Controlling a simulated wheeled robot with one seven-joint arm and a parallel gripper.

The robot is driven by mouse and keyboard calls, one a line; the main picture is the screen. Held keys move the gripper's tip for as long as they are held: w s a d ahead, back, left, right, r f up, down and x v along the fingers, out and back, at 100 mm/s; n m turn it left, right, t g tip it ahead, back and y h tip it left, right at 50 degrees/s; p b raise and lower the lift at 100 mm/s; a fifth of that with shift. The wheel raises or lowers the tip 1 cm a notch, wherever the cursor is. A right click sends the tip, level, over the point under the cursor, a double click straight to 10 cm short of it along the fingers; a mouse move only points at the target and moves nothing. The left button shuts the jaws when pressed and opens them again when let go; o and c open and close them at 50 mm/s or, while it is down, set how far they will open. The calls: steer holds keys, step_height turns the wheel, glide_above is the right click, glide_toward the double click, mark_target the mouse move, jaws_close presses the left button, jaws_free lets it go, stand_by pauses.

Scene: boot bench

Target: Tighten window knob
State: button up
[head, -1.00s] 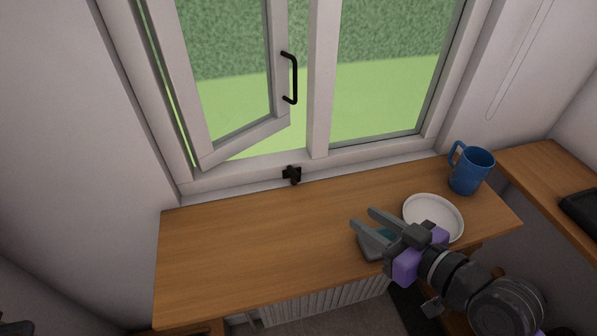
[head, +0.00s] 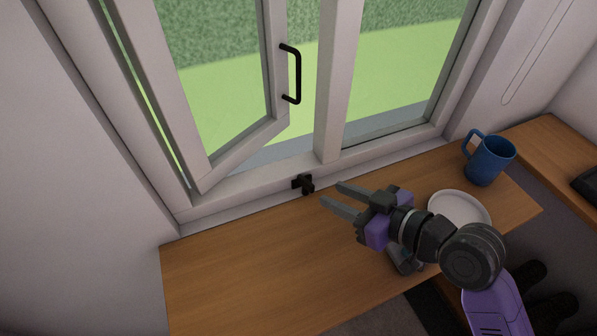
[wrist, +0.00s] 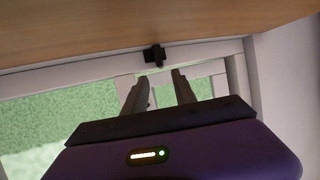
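The small black window knob (head: 304,184) sits on the lower window frame, just above the back edge of the wooden bench top. It also shows in the wrist view (wrist: 154,56), just beyond the fingertips. My gripper (head: 331,194) is open and empty, with its two fingers apart and pointing at the knob from the right. In the wrist view my gripper (wrist: 158,82) has the knob in line with the gap between its fingers. The fingers appear close to the knob but not around it.
The left window sash (head: 240,150) stands ajar, with a black handle (head: 297,75). A white plate (head: 460,207) and a blue mug (head: 488,160) stand on the bench top (head: 240,270) at the right. The bench top's left part is clear.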

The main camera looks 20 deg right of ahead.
mark_target(310, 183)
steer(key=p+x, duration=0.1)
steer(key=x, duration=0.5)
steer(key=shift+w+a, duration=0.15)
steer(key=shift+w, duration=0.2)
steer(key=shift+w+a+f, duration=0.15)
steer(key=shift+w+f, duration=0.15)
steer(key=shift+w, duration=0.2)
jaws_close()
